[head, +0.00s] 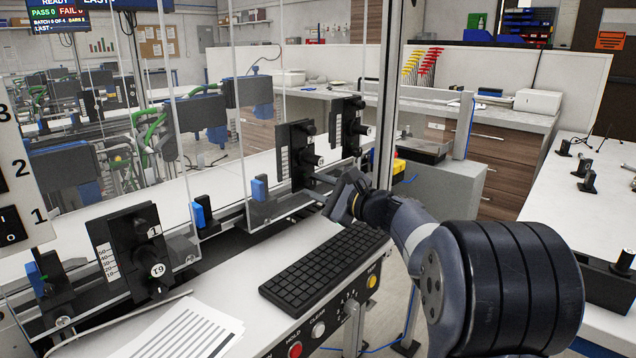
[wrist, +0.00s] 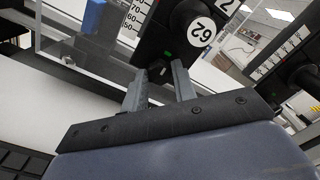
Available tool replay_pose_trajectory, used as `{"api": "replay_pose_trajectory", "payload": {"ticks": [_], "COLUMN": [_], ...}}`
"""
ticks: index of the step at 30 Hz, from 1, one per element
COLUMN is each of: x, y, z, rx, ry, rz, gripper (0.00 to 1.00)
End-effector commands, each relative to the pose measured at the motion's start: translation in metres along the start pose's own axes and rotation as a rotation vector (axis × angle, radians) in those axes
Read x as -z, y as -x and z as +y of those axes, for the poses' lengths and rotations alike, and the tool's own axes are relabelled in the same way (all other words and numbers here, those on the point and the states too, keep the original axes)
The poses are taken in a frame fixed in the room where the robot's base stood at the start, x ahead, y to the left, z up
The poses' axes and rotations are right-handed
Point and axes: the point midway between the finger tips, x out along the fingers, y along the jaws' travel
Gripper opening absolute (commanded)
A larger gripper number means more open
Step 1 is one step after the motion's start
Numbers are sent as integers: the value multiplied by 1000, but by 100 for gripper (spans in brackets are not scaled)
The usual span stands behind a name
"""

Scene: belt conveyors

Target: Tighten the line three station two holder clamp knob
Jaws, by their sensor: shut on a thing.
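The station two holder (wrist: 165,35) is a black upright block with a "2" label, a round dial marked 62, a scale strip and a small green light. In the head view the holder (head: 297,160) stands beyond the keyboard, between two similar holders. Its small dark clamp knob (wrist: 160,70) sits low on the face, under the green light, in the wrist view. My gripper (wrist: 158,82) is shut on this knob, one finger on each side. In the head view my gripper (head: 336,197) reaches in from the right; the knob is hidden there.
A holder marked 1 (head: 138,252) is at left and another (head: 350,125) is behind at right. Clear panels (head: 262,120) and blue blocks (head: 259,188) stand close by. A black keyboard (head: 325,267), paper (head: 185,332) and a red button (head: 295,349) are in front.

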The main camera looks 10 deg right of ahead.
Motion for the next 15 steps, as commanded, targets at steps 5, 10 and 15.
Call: {"api": "replay_pose_trajectory", "payload": {"ticks": [5,10,15], "x": [-1,0,0], "y": [0,0,0], "z": [-1,-1,-1], "rx": [1,2,2], "ry": [-39,-53,-54], "rz": [0,-1,-1], "gripper": [4,4,4]}}
